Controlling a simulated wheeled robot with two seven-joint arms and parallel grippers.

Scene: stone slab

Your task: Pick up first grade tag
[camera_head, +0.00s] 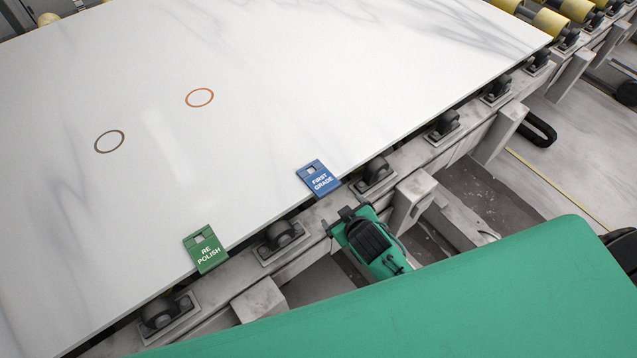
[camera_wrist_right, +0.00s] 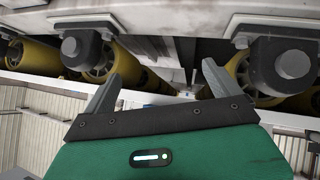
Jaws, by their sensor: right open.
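The first grade tag (camera_head: 318,179) is a blue plate with white lettering and a small cutout, flat at the near edge of the white marble slab (camera_head: 300,55). A green re polish tag (camera_head: 205,250) lies further left along the same edge. My right gripper (camera_head: 347,214) is just below and right of the blue tag, apart from it, beside the slab edge. In the right wrist view, its two grey fingers (camera_wrist_right: 164,76) are spread with nothing gripped between them. The blue tag cannot be clearly made out there. My left gripper is out of view.
Black roller supports (camera_head: 281,234) line the conveyor frame under the slab edge, close to my right gripper. Yellow rollers (camera_wrist_right: 88,59) show in the right wrist view.

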